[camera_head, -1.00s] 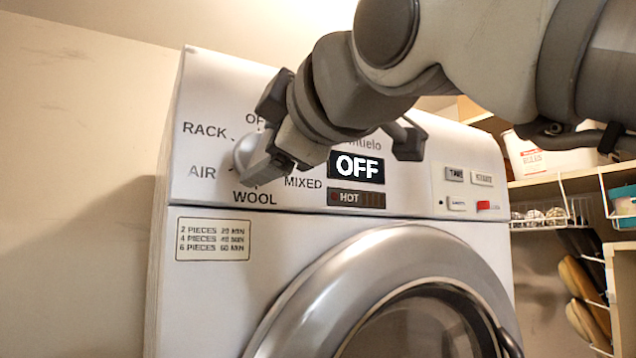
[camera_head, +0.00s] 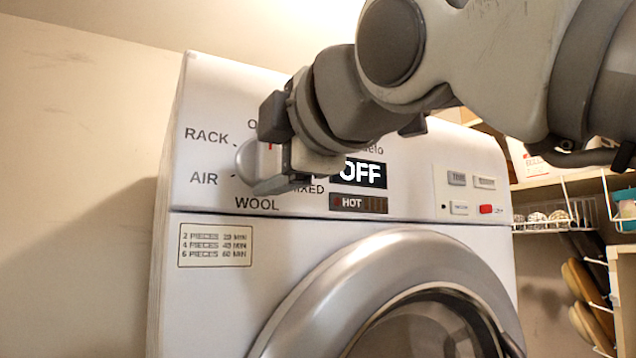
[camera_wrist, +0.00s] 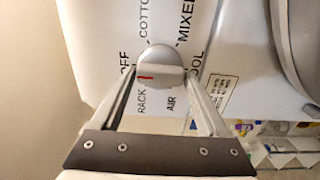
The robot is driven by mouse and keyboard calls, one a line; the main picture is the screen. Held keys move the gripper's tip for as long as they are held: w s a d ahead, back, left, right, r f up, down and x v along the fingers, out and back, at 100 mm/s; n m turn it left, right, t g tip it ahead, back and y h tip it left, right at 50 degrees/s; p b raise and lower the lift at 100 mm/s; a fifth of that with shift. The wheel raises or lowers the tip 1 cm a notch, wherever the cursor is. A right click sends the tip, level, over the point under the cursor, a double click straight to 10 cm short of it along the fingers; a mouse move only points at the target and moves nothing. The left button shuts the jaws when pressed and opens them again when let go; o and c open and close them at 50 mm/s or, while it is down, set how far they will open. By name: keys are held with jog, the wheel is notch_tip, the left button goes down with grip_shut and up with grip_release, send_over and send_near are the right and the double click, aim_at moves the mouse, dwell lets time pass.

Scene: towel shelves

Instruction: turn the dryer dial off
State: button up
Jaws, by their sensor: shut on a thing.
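The dryer (camera_head: 215,285) is white, with a round dial (camera_head: 245,160) at the left of its front panel. RACK, AIR, WOOL and partly covered OFF and MIXED labels surround the dial. In the wrist view the dial (camera_wrist: 160,62) shows a raised grip bar with a red mark at its left end, on the side of the OFF label (camera_wrist: 126,65). My gripper (camera_wrist: 160,78) is shut on the dial, one finger at each end of the bar. In the head view my gripper (camera_head: 270,160) covers part of the dial. The display (camera_head: 360,173) reads OFF.
Below the display is a HOT strip (camera_head: 358,204). Small buttons, one red (camera_head: 486,209), sit to the right. The round door (camera_head: 300,295) bulges out below the panel. Shelves with a wire basket (camera_head: 545,220) stand at the right; a bare wall is at the left.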

jog(key=o, duration=1.2)
jog(key=shift+o, duration=0.2)
jog(key=shift+s+d, duration=0.1)
jog(key=shift+s, duration=0.05)
jog(key=b+v, duration=0.3)
jog(key=v, duration=1.4)
jog(key=shift+s, duration=0.15)
